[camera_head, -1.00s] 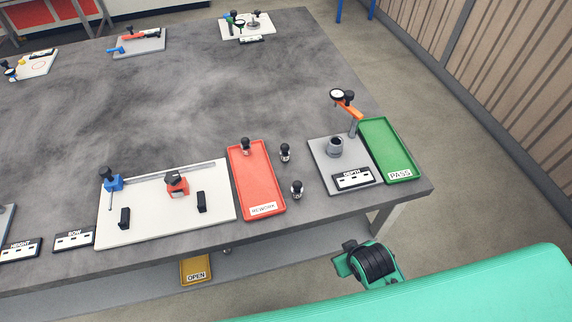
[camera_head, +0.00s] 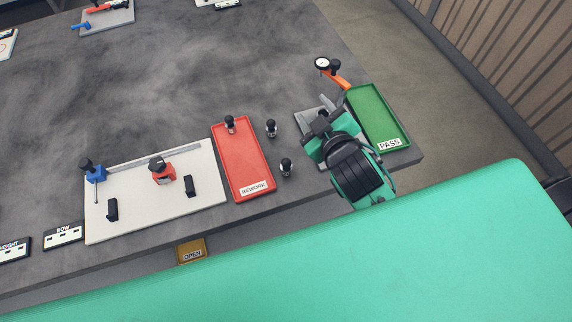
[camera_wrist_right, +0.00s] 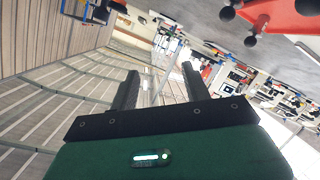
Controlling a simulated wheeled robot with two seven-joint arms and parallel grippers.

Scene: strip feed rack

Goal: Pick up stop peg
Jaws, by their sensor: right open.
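Several small pegs with black round tops stand near the red REWORK tray; none is labelled, so I cannot tell which is the stop peg. One peg (camera_head: 271,128) and another peg (camera_head: 286,167) stand on the bare table right of the tray, and a third peg (camera_head: 230,124) is at the tray's far end. My right gripper (camera_head: 318,125) is over the depth plate, right of the pegs and apart from them. In the right wrist view its two fingers (camera_wrist_right: 160,88) are spread with nothing between them. My left gripper is not in view.
The red tray (camera_head: 242,175) lies beside a white board (camera_head: 140,222) with a rail, a red-orange block and black stops. The green PASS tray (camera_head: 375,115) and dial gauge (camera_head: 322,63) are close to my right gripper.

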